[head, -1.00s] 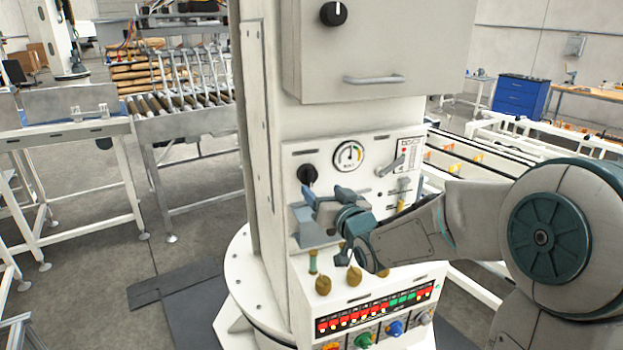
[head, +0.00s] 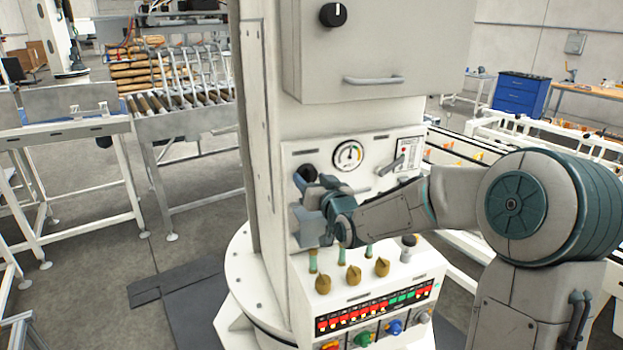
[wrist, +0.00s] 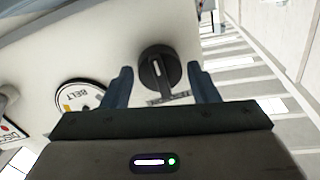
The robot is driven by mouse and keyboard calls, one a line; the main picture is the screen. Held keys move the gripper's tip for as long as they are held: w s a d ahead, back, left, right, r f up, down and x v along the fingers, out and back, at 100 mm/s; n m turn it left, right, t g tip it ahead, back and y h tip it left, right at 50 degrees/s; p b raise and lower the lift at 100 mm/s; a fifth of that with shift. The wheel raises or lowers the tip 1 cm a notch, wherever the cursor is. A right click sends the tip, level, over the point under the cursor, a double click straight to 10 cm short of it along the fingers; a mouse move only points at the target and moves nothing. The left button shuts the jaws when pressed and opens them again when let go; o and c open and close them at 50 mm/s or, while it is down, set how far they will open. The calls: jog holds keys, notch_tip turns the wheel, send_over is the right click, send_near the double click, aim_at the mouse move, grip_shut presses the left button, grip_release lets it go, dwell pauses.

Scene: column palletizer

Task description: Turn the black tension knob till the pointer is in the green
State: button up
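The black tension knob (head: 309,173) is on the white column panel, left of the round gauge, partly covered by my gripper. In the wrist view the knob (wrist: 158,72) shows a white mark and lies between my two open blue fingers, with a visible gap on each side. My gripper (head: 306,185) is open at the knob; it also shows in the wrist view (wrist: 159,70). The gauge (head: 348,155) has green and yellow zones and a dark pointer standing roughly upright; its exact zone is too small to tell. The wrist view shows only part of the gauge (wrist: 78,97), marked BELT.
A grey lever (head: 391,165) is right of the gauge. Below, a sloped console (head: 375,308) carries brass knobs (head: 353,276), lit indicators and coloured knobs. Another black knob (head: 333,14) is on the cabinet above, over a bar handle (head: 374,79).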

jog(key=c, duration=0.6)
jog(key=shift+o, duration=0.2)
jog(key=shift+f+m+b, duration=0.1)
jog(key=shift+m+b, duration=0.25)
jog(key=shift+m, duration=1.15)
jog(key=o, duration=1)
